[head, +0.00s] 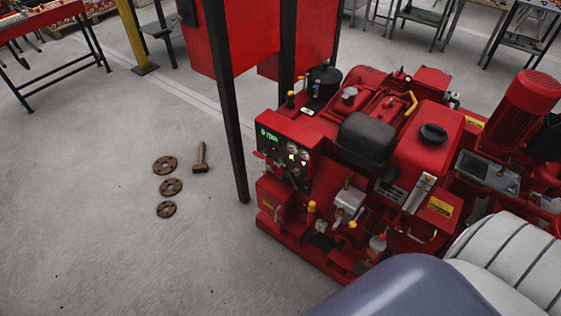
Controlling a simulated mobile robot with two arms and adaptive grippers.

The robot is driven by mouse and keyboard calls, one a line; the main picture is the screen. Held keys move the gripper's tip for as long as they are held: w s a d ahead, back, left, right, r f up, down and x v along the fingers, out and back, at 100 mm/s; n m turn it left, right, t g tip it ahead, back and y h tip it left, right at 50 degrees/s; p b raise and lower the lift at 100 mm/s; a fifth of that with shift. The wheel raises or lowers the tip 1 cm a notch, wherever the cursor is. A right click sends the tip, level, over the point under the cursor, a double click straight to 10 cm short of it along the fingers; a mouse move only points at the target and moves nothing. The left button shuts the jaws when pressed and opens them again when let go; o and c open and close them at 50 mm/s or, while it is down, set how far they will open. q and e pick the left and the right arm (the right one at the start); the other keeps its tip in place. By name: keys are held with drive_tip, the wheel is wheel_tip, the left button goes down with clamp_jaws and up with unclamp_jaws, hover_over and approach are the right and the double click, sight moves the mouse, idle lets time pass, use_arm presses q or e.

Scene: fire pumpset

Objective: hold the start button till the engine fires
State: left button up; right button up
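The red engine control panel (285,140) is at the left end of the red pumpset. It has a lit green display (268,136), small round gauges and small pale or lit spots below. The start button cannot be singled out among these small controls. The red engine (385,115) lies right of the panel, with a black cover (366,138) on top. Neither of my grippers can be made out in the head view. A large rounded grey-blue and white ribbed part of my own body fills the bottom right and hides part of the pumpset.
A black post (234,140) with red cabinets (212,38) stands just left of the panel. Three rusty flange rings (171,187) and a hammer-like tool (201,158) lie on the floor. A red motor (528,103) stands at right. Floor at left is mostly clear.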

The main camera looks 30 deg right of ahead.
drive_tip(key=shift+c, duration=0.2)
clamp_jaws()
